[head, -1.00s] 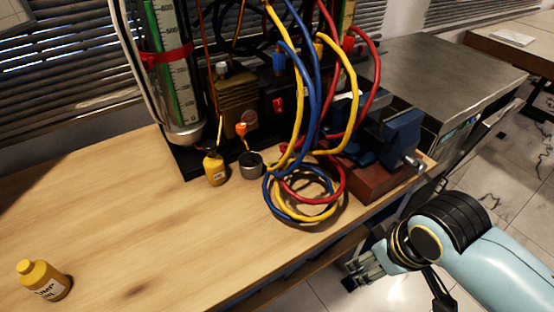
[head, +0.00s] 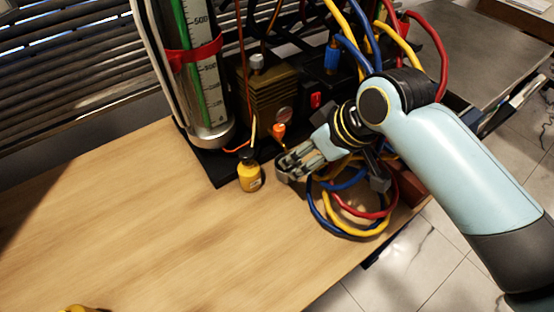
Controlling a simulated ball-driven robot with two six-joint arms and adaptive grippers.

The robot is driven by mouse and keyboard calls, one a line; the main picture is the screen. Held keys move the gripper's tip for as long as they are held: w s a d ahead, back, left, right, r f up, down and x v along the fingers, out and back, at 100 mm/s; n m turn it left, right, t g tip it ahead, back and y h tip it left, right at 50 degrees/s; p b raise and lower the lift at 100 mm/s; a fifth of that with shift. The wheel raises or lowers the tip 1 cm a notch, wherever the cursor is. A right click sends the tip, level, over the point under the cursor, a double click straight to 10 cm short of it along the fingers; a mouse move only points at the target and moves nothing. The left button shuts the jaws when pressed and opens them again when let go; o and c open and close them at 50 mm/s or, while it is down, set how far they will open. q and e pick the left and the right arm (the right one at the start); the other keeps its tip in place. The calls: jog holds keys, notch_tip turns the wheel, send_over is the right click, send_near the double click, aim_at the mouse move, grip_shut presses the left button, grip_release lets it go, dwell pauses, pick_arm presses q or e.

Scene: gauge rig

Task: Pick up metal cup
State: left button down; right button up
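The small metal cup (head: 282,176) stands on the wooden bench (head: 170,230) beside the gauge rig. It is mostly hidden behind my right gripper (head: 292,167); only its left edge shows. My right gripper reaches in from the right with its fingers at the cup, pointing left. From this view I cannot tell whether the fingers touch the cup, straddle it or stay above it, nor whether they are open. My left gripper is not in view.
A small yellow bottle (head: 249,175) stands just left of the cup. Coiled blue, yellow and red hoses (head: 352,225) lie under my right arm. The glass gauge cylinder (head: 198,75) and a brass-coloured block (head: 264,90) stand behind.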

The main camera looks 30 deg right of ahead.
aim_at(280, 167)
jog(key=x, duration=0.3)
jog(key=shift+f, duration=0.35)
jog(key=shift+w+f, duration=0.2)
jog(key=shift+w, duration=0.05)
jog(key=x, duration=0.5)
jog(key=shift+w+r, duration=0.1)
jog(key=shift+w, duration=0.15)
jog(key=c, duration=1.1)
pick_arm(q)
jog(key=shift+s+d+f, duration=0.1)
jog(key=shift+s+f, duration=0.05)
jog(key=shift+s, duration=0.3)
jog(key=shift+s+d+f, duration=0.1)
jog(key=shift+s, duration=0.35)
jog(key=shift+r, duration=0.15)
pick_arm(e)
jog(key=shift+r, duration=0.2)
